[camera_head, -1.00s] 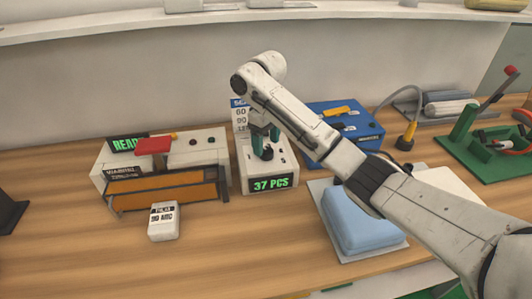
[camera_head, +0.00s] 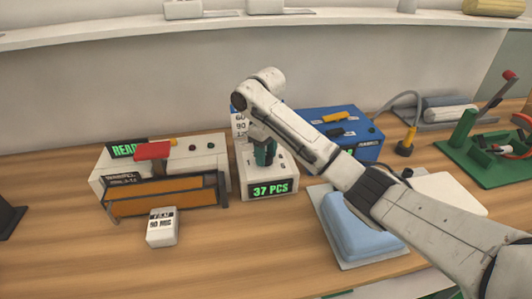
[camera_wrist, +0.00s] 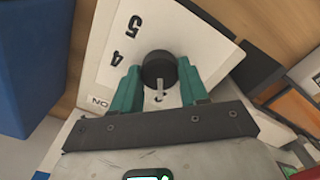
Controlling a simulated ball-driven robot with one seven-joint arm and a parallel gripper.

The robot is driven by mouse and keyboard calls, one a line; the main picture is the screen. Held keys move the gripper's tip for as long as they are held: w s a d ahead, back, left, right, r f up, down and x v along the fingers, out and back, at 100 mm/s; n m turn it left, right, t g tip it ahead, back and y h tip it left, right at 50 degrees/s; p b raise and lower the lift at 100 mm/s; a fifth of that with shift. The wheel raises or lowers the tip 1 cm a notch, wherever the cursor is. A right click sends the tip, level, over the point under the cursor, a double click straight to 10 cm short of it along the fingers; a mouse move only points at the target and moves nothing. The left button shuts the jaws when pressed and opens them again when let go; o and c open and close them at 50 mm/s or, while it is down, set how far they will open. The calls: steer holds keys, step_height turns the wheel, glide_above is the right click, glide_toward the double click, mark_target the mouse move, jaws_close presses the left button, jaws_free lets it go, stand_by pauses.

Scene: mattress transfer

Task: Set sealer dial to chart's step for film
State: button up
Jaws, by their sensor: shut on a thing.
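My gripper (camera_head: 264,155) reaches down over a white box (camera_head: 247,187) that has a green display reading "37 PCS". In the wrist view its two green fingers (camera_wrist: 158,76) are shut on a round black dial (camera_wrist: 157,65) with a pale pointer mark. The numbers 4 and 5 show on the panel beside the dial. The chart (camera_head: 239,121) stands behind the box, with 60 and 90 legible and the rest hidden by my arm. The film pack (camera_head: 162,228), white and labelled "FILM 90 MIC", lies in front of the sealer (camera_head: 165,187), which has an orange front and a red lever.
A blue box (camera_head: 355,148) with a yellow handle stands right of the white box. A light blue block (camera_head: 360,235) lies on a pale sheet at front right. A green stand (camera_head: 485,160) is at far right. A shelf (camera_head: 330,15) runs along the back.

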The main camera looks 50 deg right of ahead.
steer(key=shift+c, duration=1.3)
steer(key=shift+r+p, duration=0.1)
steer(key=shift+p, duration=0.3)
steer(key=shift+a+r+m+p, duration=0.1)
steer(key=shift+m+p, duration=0.5)
steer(key=shift+p, duration=0.25)
steer(key=m+p, duration=0.2)
steer(key=p, duration=0.1)
steer(key=shift+r, duration=0.1)
steer(key=m+p, duration=0.3)
steer(key=p, duration=0.1)
steer(key=shift+m, duration=0.3)
steer(key=shift+f+m+p, duration=0.3)
steer(key=shift+m+p, duration=0.85)
steer(key=shift+m, duration=0.25)
